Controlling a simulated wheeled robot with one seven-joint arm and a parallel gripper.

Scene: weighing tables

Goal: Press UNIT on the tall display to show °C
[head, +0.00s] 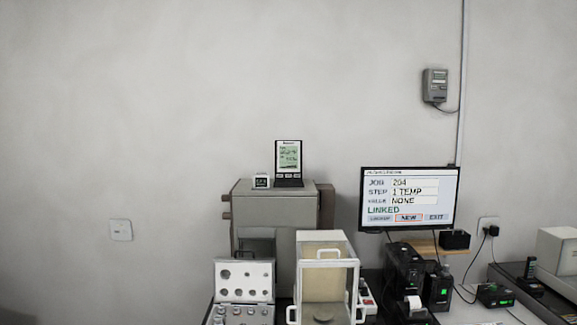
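The tall display (289,160) is a small upright unit with a white face, a greenish screen and a dark base. It stands on top of a grey cabinet (272,206) in the middle of the head view. A row of small buttons shows low on its front, but their labels and the unit it reads are too small to make out. My gripper is not in view.
A small cube-shaped display (261,181) sits left of the tall one. A glass-sided weighing chamber (325,240) and an open weight case (243,280) stand in front. A monitor (409,199) and dark printers (404,270) are at right.

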